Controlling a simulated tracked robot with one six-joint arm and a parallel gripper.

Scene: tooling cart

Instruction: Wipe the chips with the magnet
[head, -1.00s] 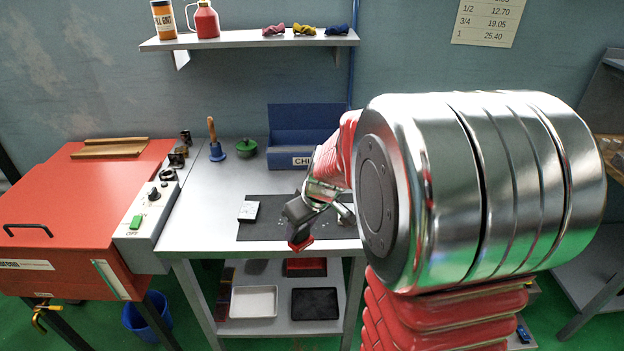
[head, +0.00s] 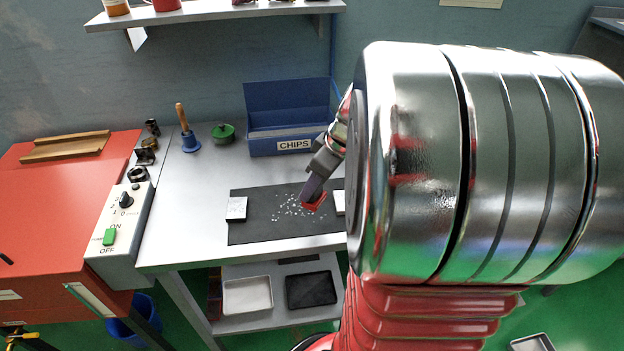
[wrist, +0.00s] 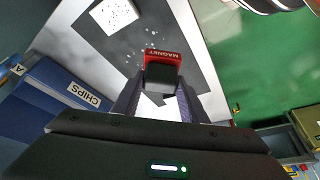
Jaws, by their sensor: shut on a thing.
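My gripper (head: 314,186) is shut on the red magnet (head: 316,203), just above the right part of the dark mat (head: 255,232). In the wrist view the magnet (wrist: 163,56), lettered MAGNET, sits between the fingers. Small pale chips (head: 292,210) lie scattered on the middle of the mat; some show beyond the magnet in the wrist view (wrist: 152,33). The blue bin (head: 262,144) labelled CHIPS stands behind the mat. Whether the magnet touches the mat or carries chips I cannot tell.
A white-topped block (head: 236,208) sits at the mat's left side; another pale block (head: 339,202) is partly hidden by my arm. The red machine (head: 60,210) adjoins the bench's left side.

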